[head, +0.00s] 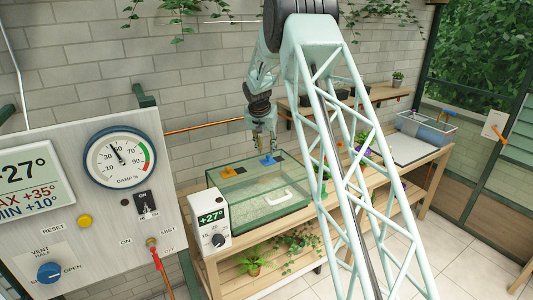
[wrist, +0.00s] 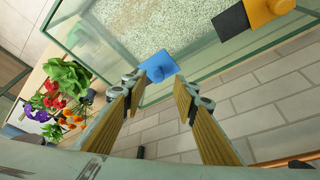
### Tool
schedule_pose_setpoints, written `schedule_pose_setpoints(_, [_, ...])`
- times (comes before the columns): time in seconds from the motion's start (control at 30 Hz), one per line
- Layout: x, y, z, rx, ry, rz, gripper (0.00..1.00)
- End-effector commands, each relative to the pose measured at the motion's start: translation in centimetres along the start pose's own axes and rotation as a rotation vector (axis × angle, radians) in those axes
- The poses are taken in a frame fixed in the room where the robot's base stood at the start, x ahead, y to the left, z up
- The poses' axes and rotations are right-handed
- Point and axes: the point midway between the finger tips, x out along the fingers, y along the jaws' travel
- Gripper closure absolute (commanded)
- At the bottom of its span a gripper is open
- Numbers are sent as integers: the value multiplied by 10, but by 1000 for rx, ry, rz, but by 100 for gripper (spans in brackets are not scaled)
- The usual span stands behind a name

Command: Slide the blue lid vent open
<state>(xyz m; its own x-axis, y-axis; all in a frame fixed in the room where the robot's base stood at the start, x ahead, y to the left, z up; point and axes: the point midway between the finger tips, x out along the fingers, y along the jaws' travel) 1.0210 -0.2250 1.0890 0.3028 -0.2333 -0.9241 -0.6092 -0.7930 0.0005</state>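The blue lid vent (head: 268,160) sits at the back edge of the glass tank's lid (head: 290,192), right of the orange vent (head: 228,172). In the wrist view the blue vent (wrist: 157,65) is a small square piece with a knob. My gripper (head: 264,143) is just above the blue vent, pointing down. In the wrist view my gripper (wrist: 158,85) is open, with the blue vent between and just beyond its fingertips. I cannot tell whether either finger touches it. The orange vent (wrist: 266,10), beside a dark square, shows at the top right of the wrist view.
The tank (head: 262,220) stands on a wooden bench with gravel inside. A white thermostat box (head: 213,222) is at its front left. Flowering plants (wrist: 65,95) stand beside the tank. A brick wall (head: 205,95) is close behind, with a copper pipe (head: 205,125) along it.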

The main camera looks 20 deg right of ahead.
Motion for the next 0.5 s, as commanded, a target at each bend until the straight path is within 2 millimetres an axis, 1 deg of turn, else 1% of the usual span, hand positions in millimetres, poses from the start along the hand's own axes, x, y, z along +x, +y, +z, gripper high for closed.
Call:
schedule_pose_setpoints(0.03, [-7, 0, 0, 0, 1, -1, 73])
schedule_pose_setpoints(0.2, [-30, -1, 0, 0, 1, -1, 73])
schedule_pose_setpoints(0.5, [-64, -1, 1, 0, -1, -1, 73])
